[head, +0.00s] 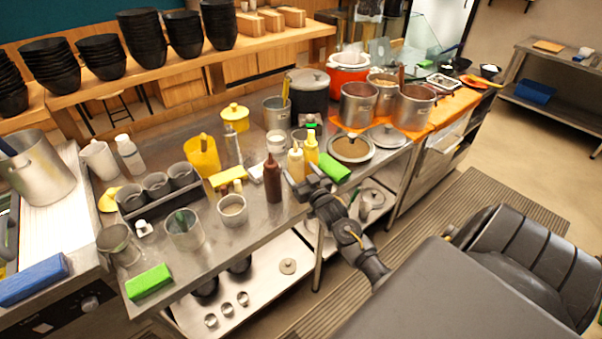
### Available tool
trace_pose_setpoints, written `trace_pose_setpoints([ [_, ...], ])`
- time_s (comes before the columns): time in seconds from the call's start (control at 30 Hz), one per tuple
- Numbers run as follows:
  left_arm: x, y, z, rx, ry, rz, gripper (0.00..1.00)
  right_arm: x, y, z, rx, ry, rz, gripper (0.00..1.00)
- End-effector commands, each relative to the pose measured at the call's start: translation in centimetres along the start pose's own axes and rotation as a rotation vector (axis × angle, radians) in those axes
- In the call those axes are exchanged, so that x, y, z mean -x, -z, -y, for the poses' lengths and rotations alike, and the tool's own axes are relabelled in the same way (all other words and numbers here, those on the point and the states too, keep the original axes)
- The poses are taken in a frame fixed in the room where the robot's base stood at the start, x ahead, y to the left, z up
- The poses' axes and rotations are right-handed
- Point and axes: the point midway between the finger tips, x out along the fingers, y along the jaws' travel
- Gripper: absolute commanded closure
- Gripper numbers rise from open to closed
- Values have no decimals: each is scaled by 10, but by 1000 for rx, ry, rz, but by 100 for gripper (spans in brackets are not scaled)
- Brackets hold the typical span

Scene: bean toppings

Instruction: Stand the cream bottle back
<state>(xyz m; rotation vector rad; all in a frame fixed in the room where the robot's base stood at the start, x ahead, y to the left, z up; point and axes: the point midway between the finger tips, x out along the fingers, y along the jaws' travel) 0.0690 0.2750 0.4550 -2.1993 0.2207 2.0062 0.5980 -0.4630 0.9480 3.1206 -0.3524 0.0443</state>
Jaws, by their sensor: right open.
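The cream bottle (296,164) is a pale squeeze bottle with a narrow tip. It stands upright on the steel counter (205,268) near its front edge, between a brown bottle (272,180) on its left and a yellow bottle (311,149) on its right. My right gripper (298,184) is open at the front of the cream bottle, low near its base. The gripper hides the bottle's lower part, and I cannot tell whether they touch. My left gripper is not in view.
A metal cup (232,210) stands left of the brown bottle. Large pots (358,105) stand farther right. The counter's front left has some bare room.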

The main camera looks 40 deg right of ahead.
Motion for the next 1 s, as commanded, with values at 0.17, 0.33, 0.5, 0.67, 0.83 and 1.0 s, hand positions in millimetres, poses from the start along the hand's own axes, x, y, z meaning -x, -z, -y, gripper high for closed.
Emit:
trace_pose_setpoints([
  [0.17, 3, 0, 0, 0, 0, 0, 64, 0, 5, 0, 0, 0, -1, 27],
  [0.33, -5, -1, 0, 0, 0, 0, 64, 24, -1, 0, 1, 1, 2, 27],
  [0.5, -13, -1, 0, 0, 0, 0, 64, 61, -1, 0, 1, 0, 1, 27],
  [0.67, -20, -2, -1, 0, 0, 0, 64, 92, 0, 0, 0, 0, 1, 27],
  [0.83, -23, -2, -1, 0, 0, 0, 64, 113, 1, 0, 0, 0, 0, 27],
  [1.0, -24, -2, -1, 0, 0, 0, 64, 120, 2, 0, 0, 0, 0, 27],
])
